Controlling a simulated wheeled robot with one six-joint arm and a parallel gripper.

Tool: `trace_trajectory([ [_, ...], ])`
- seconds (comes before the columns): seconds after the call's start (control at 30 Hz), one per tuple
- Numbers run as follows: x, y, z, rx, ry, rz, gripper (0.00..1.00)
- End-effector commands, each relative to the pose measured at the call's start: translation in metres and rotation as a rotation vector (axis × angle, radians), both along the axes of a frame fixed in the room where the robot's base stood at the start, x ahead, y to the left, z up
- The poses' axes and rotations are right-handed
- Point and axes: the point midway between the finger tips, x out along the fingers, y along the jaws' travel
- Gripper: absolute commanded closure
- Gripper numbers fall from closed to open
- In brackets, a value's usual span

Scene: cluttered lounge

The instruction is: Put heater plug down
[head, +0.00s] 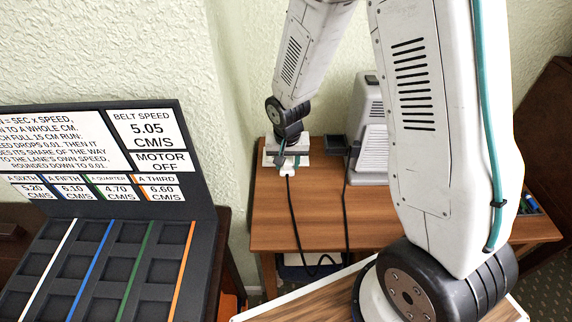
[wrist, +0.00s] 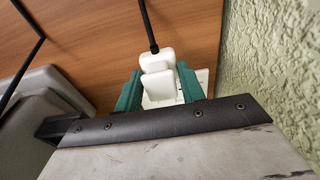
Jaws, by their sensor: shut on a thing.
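The heater plug (wrist: 157,62) is white, with a black cord leaving it. In the wrist view it sits between the two teal fingers of my gripper (wrist: 158,88), which is shut on it. In the head view my gripper (head: 286,160) is over the back left of the wooden table (head: 290,214), and the plug (head: 287,170) shows just below it. A white socket block (wrist: 203,78) lies behind the plug, partly hidden by my fingers. I cannot tell whether the plug touches the block or the table.
A grey-white heater (head: 371,140) stands on the table right of my gripper. The black cord (head: 296,225) hangs over the table's front edge. A dark display board (head: 100,180) with several coloured lanes is at left. The textured wall is close behind.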

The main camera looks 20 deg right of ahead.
Motion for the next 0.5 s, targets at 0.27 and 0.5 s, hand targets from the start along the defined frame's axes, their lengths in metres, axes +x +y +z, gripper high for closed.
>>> trace_trajectory([
  [0.27,-0.002,-0.002,-0.034,-0.001,0.002,-0.003,0.88],
  [0.5,-0.002,-0.002,-0.034,0.000,0.002,-0.003,0.88],
])
